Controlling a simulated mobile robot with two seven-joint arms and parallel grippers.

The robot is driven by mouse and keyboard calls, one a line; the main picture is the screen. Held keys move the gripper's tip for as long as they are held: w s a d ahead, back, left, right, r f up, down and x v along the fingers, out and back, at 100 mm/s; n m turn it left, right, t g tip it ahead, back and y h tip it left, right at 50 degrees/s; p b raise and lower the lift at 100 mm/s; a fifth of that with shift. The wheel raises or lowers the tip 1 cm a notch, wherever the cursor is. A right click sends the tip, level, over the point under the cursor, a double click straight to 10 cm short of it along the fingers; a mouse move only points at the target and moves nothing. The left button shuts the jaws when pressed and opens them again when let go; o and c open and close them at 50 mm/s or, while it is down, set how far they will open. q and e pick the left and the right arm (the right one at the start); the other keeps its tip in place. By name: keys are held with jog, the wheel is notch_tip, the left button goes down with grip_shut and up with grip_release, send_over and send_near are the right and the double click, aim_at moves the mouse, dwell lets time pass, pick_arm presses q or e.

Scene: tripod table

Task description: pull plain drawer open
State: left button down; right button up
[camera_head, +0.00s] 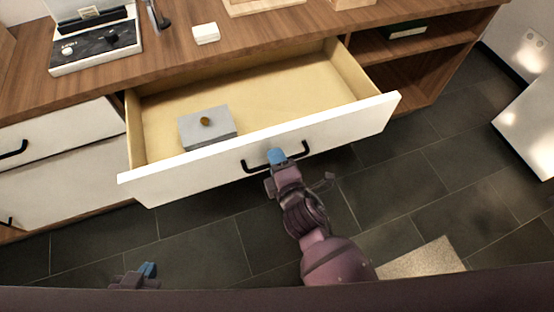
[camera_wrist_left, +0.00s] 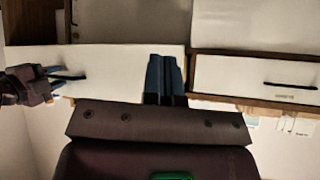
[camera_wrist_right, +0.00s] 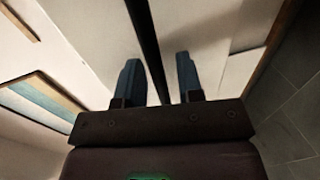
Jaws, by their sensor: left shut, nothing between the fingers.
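The plain drawer stands pulled out, its white front (camera_head: 345,128) forward and its pale wooden inside (camera_head: 270,92) showing. A dark bar handle (camera_head: 252,168) is on the front. My right gripper (camera_head: 276,156) is at the handle's middle. In the right wrist view, the dark bar (camera_wrist_right: 146,40) runs between the two parted blue fingers of my right gripper (camera_wrist_right: 158,82), with a gap on either side. My left gripper (camera_head: 147,270) is low at the left, away from the drawer. In the left wrist view, the fingers of my left gripper (camera_wrist_left: 165,78) are together and empty.
A grey box (camera_head: 207,130) with a small brownish knob lies inside the drawer. The wooden counter (camera_head: 270,35) carries a dark-topped device (camera_head: 98,48) and a small white box (camera_head: 206,33). White drawers (camera_head: 60,138) are left, open shelves right. Dark floor tiles (camera_head: 440,150) lie in front.

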dwell(0.3)
jog(key=shift+s+d, duration=0.1)
jog(key=shift+s, duration=0.15)
jog(key=p+v, duration=0.1)
jog(key=v, duration=0.9)
jog(key=shift+s+p, duration=0.15)
jog(key=shift+p, duration=0.25)
